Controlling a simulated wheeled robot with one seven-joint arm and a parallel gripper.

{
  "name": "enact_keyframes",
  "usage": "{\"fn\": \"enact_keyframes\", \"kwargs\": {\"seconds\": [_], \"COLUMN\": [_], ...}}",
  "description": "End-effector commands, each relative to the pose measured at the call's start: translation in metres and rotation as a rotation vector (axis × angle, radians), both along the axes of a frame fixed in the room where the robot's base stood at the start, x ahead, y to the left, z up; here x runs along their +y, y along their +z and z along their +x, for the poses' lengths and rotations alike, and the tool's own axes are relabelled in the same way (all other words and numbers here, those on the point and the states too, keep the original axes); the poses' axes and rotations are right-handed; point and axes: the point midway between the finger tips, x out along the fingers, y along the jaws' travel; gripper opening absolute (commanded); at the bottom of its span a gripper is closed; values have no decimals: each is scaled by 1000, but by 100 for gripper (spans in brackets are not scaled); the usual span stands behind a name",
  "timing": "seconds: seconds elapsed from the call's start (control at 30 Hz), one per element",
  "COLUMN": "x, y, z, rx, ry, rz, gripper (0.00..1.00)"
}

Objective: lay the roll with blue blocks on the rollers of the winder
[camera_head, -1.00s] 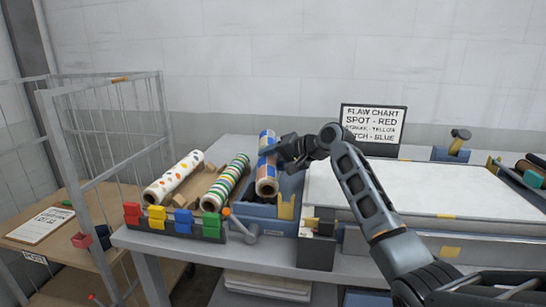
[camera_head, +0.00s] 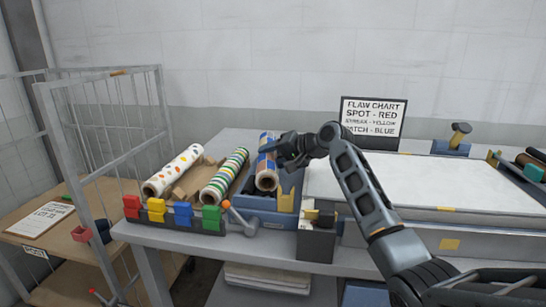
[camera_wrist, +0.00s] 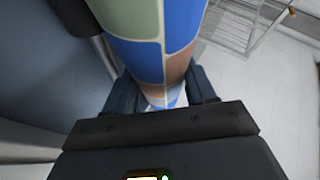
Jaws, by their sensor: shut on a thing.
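The roll with blue blocks (camera_head: 266,174), patterned in blue, brown, cream and green, is held over the blue winder (camera_head: 268,210) near the middle of the table. My gripper (camera_head: 269,147) is shut on it around its far half, coming from the right. In the wrist view the roll (camera_wrist: 165,35) passes between the two fingers (camera_wrist: 165,98). The winder's rollers are hidden under the roll, and I cannot tell whether it touches them. A yellow bracket (camera_head: 287,199) stands at the winder's front right.
A green-striped roll (camera_head: 224,177) and a spotted roll (camera_head: 174,172) lie to the left. Coloured blocks (camera_head: 183,215) line the front edge, beside an orange-knobbed crank (camera_head: 240,220). A wide white-topped table (camera_head: 420,185) is to the right. A wire cage (camera_head: 100,140) stands far left.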

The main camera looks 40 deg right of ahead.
Motion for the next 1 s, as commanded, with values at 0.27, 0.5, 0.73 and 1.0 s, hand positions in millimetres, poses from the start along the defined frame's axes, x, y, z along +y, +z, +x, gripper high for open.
{"fn": "enact_keyframes", "kwargs": {"seconds": [0.27, 0.5, 0.73, 1.0], "x": [3, 4, 5, 4], "y": [-22, -26, -27, -27], "z": [-2, -2, -2, -2], "rx": [26, 27, 27, 27], "ry": [10, 11, 12, 10], "rz": [-5, -5, -5, -3], "gripper": [0, 0, 0, 75]}}
